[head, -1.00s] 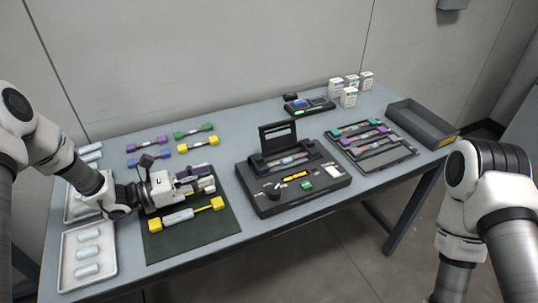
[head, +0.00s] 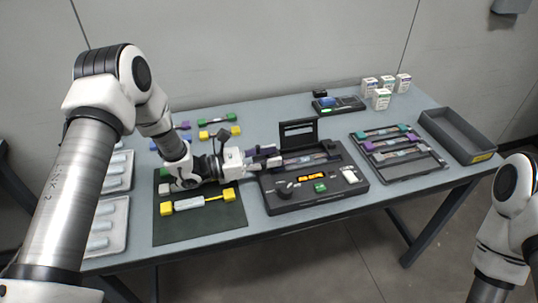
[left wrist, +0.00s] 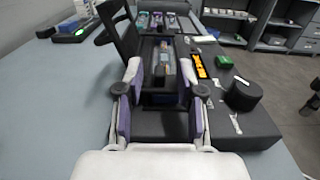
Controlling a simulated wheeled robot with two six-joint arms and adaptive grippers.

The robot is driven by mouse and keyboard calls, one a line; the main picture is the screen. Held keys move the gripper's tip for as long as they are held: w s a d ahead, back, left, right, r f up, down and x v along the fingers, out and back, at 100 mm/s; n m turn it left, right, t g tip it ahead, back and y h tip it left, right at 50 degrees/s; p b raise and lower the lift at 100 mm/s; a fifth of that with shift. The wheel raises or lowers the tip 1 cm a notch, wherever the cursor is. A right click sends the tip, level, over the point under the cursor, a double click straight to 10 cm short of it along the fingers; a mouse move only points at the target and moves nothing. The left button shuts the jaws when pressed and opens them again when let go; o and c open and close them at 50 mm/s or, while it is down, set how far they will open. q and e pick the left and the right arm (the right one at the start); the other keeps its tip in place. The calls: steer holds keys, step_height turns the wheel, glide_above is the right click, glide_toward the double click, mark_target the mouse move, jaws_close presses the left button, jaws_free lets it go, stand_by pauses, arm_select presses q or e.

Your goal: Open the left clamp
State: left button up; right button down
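The black fusion splicer (head: 355,180) stands mid-table with its lid (head: 299,132) raised. It fills the middle of the left wrist view (left wrist: 245,132), seen from its left end. My left gripper (head: 271,157) is over the splicer's left end. In the left wrist view its two purple-padded fingers (left wrist: 159,82) are apart, one on each side of the splicer's dark central channel. A greyish piece (left wrist: 164,62) lies in that channel beyond the fingertips. The left clamp is not clearly distinguishable from the dark body, and the gripper partly covers that end. My right gripper is out of view.
A dark mat (head: 200,232) with yellow-ended holders (head: 204,201) lies left of the splicer. White trays (head: 112,228) are at far left. A rack (head: 400,170) with coloured holders and a grey bin (head: 456,136) stand right. The raised lid rises close behind the gripper.

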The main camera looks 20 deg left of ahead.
arm_select(q)
jaws_close()
